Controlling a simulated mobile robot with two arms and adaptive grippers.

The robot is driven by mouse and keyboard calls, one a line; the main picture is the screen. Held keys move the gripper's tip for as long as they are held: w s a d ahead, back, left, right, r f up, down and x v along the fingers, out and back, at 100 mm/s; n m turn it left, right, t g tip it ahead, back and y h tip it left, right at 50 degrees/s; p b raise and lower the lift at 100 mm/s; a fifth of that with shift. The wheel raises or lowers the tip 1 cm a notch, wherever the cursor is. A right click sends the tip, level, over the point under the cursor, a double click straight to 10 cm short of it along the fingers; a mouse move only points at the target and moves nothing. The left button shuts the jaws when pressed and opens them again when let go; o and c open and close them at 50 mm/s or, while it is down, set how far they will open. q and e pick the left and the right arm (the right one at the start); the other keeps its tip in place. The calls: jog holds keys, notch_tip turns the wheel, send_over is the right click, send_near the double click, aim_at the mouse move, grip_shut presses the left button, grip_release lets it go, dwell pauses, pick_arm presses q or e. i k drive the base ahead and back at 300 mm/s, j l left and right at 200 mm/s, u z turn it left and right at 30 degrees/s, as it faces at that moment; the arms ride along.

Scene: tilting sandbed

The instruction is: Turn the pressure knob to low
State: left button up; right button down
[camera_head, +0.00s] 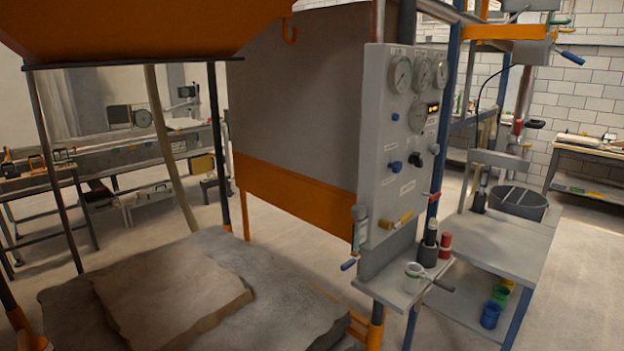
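A grey control panel (374,205) stands upright right of centre. It carries several round gauges (402,74) near its top and a small lit display (433,108). Below them are a blue knob (395,166), a black knob (415,160) and a smaller blue knob (395,117). The labels are too small to read, so I cannot tell which is the pressure knob or how it is set. Neither of my grippers shows in this view.
A yellow-handled valve (403,219) and a red lever (431,197) sit low on the panel. A stone slab (170,292) lies at lower left. A workbench (505,246) stands at right.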

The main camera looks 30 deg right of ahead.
aim_at(396, 166)
jog(key=z, duration=1.55)
